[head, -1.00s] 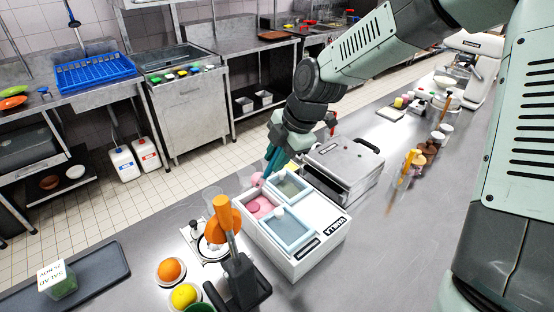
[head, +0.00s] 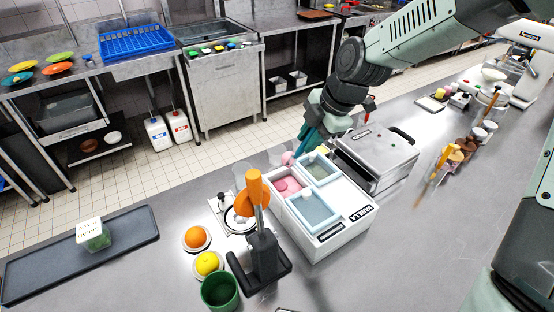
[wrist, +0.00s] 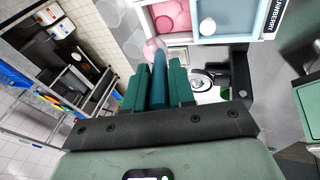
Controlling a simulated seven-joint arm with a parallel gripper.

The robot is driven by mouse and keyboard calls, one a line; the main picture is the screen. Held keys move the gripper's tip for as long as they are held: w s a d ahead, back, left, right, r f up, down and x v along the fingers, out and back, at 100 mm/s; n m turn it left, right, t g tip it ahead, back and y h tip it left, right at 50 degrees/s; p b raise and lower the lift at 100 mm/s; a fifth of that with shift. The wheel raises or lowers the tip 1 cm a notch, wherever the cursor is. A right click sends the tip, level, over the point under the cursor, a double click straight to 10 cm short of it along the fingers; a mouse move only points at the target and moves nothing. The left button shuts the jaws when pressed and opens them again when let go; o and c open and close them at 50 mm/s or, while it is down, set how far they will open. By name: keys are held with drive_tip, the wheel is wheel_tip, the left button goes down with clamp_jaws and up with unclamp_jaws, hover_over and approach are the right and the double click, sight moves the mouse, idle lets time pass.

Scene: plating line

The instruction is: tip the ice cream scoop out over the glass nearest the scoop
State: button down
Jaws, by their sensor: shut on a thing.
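My gripper (head: 312,132) is shut on the teal handle of the ice cream scoop (wrist: 159,80). In the wrist view the handle runs up between the fingers. The scoop's head carries pink ice cream (head: 287,158), which also shows in the wrist view (wrist: 151,47). It is beyond the back-left side of the white ice cream box (head: 330,238). A clear glass (head: 276,154) stands just left of the scoop's head, partly hard to make out. Another clear glass (head: 239,175) stands further left, behind the orange-handled press. I cannot tell whether the scoop is directly over a glass.
The box has a pink tub (head: 288,186) and lidded tubs. A grey grill (head: 378,158) stands right of it. The orange-handled press (head: 256,205), an orange (head: 195,238), a lemon (head: 207,263) and a green cup (head: 220,292) stand in front-left. A dark tray (head: 60,262) lies left.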

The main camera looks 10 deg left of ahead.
idle(0.3)
drive_tip(key=w+a, duration=0.7)
drive_tip(key=w, duration=0.5)
drive_tip(key=f+m, duration=0.1)
drive_tip(key=m, duration=1)
drive_tip(key=f+m, duration=0.2)
drive_tip(key=m, duration=1)
drive_tip(key=f+m, duration=0.1)
drive_tip(key=m, duration=1.1)
drive_tip(key=shift+w+d+f+y, duration=0.1)
drive_tip(key=shift+d+f+y, duration=0.1)
drive_tip(key=shift+y, duration=0.1)
